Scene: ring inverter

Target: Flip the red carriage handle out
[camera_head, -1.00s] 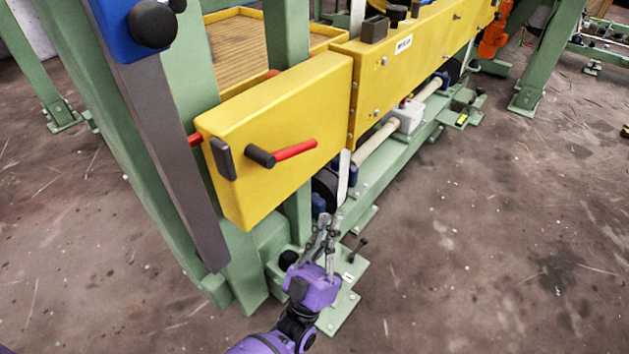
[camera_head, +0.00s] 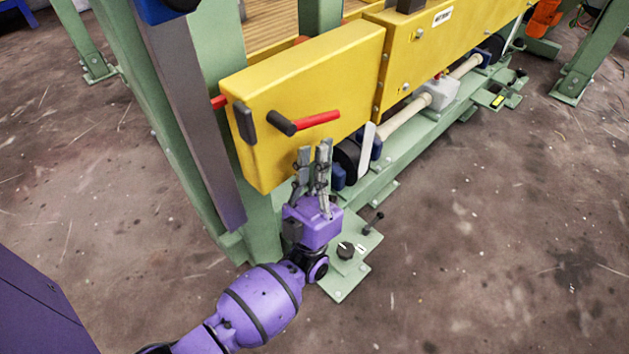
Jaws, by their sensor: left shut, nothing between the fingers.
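The red carriage handle (camera_head: 318,119) is a red bar with a dark grey grip (camera_head: 281,123) at its left end. It lies along the front face of the yellow carriage housing (camera_head: 345,70). My left gripper (camera_head: 313,152), on a purple wrist, points up just below the red bar. Its grey fingers are shut and empty, and look apart from the handle. The depth gap between them is hard to tell. My right gripper is not in view.
A dark grey block (camera_head: 245,122) sits on the housing's left edge. A green frame post with a grey bar (camera_head: 190,110) stands at the left. A green foot plate (camera_head: 345,270) lies below my wrist. Open floor (camera_head: 490,260) is at the right.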

